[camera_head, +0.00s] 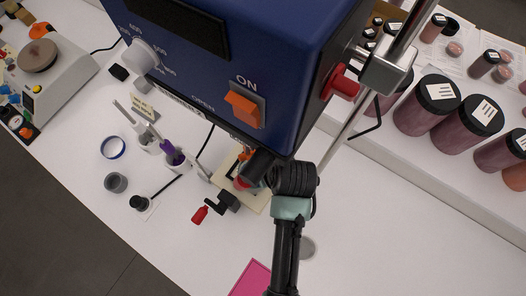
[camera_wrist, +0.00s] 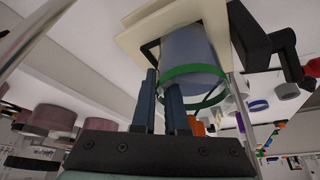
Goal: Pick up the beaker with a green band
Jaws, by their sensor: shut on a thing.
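The beaker with a green band (camera_wrist: 188,52) is clear grey-blue and stands out in the wrist view against a cream plate. Its green band (camera_wrist: 190,74) circles it near the end closest to my gripper. My gripper (camera_wrist: 161,80) has its two dark fingers close together at the beaker's side, one overlapping the beaker's wall, and is shut on it. In the head view my arm reaches in under the blue machine, and the beaker is mostly hidden there by my wrist and the machine. The cream base plate (camera_head: 256,204) shows beside my wrist.
A large blue machine (camera_head: 215,85) with an orange ON switch overhangs my wrist, with a metal rod on its right. A black clamp with a red handle (camera_head: 200,214) is just left. Lidded pigment jars (camera_head: 428,105) line the right. The front white counter is mostly clear.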

